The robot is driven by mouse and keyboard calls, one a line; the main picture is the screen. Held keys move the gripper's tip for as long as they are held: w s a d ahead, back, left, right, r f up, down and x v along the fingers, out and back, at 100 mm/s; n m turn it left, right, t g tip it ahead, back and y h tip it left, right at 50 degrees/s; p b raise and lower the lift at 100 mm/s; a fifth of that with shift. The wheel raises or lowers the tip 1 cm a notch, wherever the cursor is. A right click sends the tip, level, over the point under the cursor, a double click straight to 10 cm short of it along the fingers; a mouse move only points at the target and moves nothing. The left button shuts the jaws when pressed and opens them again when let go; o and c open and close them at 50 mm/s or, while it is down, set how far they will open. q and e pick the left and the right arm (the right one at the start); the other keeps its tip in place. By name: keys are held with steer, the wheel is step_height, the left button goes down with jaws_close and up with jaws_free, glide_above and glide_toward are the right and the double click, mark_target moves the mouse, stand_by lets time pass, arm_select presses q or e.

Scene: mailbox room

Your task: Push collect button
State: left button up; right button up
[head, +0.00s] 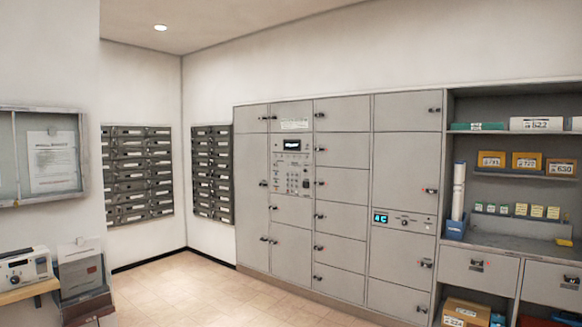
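A grey parcel locker bank (343,180) stands along the back wall in the head view. A control panel (292,165) is set in its second column, with a dark screen, a keypad (292,182) and small buttons. A second strip panel (404,220) with a lit cyan display (381,218) and a small knob or button sits in the right column. I cannot read which button is marked collect; the labels are too small. Neither of my grippers shows in the head view.
Dark mailboxes (137,172) hang on the left wall and beside the lockers (212,174). Shelves with boxes (527,160) and drawers (479,268) stand at right. A counter with a white device (26,270) and a grey box (82,268) are at left. The tiled floor (200,295) is clear.

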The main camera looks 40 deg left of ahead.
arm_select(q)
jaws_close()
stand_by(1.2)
